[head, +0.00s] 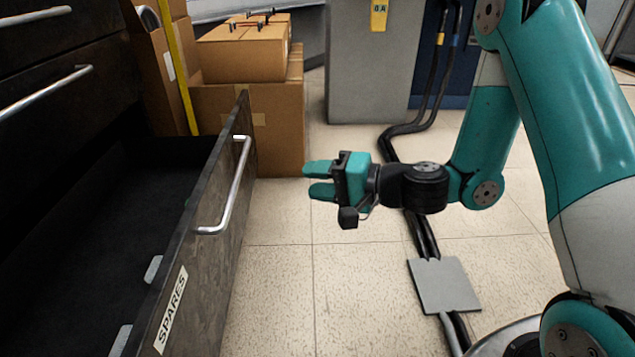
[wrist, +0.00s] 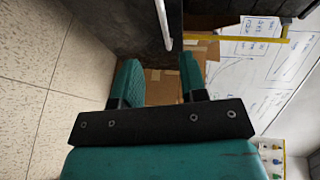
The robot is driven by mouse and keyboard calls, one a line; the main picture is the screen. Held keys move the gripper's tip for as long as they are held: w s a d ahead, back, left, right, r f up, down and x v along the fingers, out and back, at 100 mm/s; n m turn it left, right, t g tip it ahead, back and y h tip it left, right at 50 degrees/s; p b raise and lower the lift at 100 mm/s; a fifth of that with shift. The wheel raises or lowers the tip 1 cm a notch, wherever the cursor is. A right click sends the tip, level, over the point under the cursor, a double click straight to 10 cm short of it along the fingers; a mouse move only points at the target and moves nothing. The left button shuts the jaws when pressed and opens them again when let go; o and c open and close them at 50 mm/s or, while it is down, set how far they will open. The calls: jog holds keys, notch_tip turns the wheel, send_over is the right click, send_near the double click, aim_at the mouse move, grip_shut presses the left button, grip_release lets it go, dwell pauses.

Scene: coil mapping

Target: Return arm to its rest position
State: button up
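My gripper (head: 319,181) is teal and black and hangs in the air over the floor, to the right of the open drawer, pointing left. Its two fingers are apart with nothing between them. In the wrist view my gripper (wrist: 160,85) shows both teal fingers spread, with cardboard visible beyond the gap. My teal and grey arm reaches in from the right side of the head view, bent at the elbow.
An open drawer (head: 190,240) labelled SPARES, with a metal handle (head: 233,185), stands at the left. Cardboard boxes (head: 247,115) are stacked behind it. A grey cabinet (head: 373,65) stands at the back. Black cables (head: 425,236) and a grey plate (head: 444,285) lie on the floor.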

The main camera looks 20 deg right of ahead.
jog(key=s+a+r+n+g+h+p, duration=0.1)
jog(key=s+a+r+n+g+p, duration=0.25)
jog(key=s+r+n+p, duration=0.35)
jog(key=s+a+r+n+g+p, duration=0.3)
jog(key=s+r+n+g+p, duration=0.15)
jog(key=r, duration=0.55)
jog(key=s+d+r+n+g+h+p, duration=0.1)
jog(key=s+d+r+h+p, duration=0.3)
jog(key=r, duration=0.3)
jog(key=s+d+r+n+g+h+p, duration=0.1)
jog(key=s+d+r+n+h+p, duration=0.15)
jog(key=s+r+p, duration=0.35)
notch_tip(320, 180, up, 38)
jog(key=m+p, duration=0.1)
jog(key=p, duration=3.6)
jog(key=shift+s+f+h, duration=0.15)
jog(key=shift+s+h, duration=0.1)
jog(key=shift+h, duration=0.2)
